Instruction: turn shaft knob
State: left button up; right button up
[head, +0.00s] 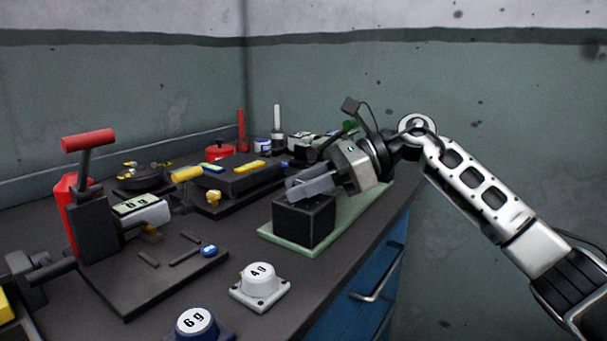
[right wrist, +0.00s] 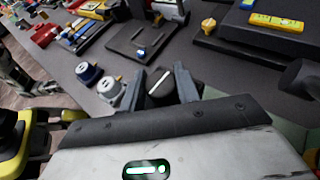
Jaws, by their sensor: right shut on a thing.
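A dark box (head: 305,221) stands on a pale green base plate (head: 352,218) near the front right edge of the bench. My right gripper (head: 300,188) reaches in from the right over the top of the box. In the right wrist view a dark round knob with a white line (right wrist: 161,86) sits between its two grey fingers. The right gripper is shut on this knob. In the head view the fingers hide the knob. My left gripper does not show clearly in either view.
White dial (head: 259,280) and blue dial (head: 195,323) stand at the bench's front. A red-handled lever press (head: 90,210) stands at left. A dark block with yellow and blue parts (head: 240,178) lies behind. Blue drawers (head: 375,280) are below the right edge.

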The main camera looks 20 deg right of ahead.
jog(key=shift+r, duration=0.1)
jog(key=shift+n+g, duration=0.5)
jog(key=shift+g, duration=0.1)
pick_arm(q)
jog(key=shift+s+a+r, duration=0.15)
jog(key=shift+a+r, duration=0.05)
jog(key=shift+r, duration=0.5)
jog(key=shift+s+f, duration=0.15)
pick_arm(e)
jog(key=o, duration=1)
jog(key=shift+c, duration=0.2)
pick_arm(q)
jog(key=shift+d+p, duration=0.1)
jog(key=shift+p, duration=0.2)
pick_arm(e)
jog(key=shift+d, duration=0.15)
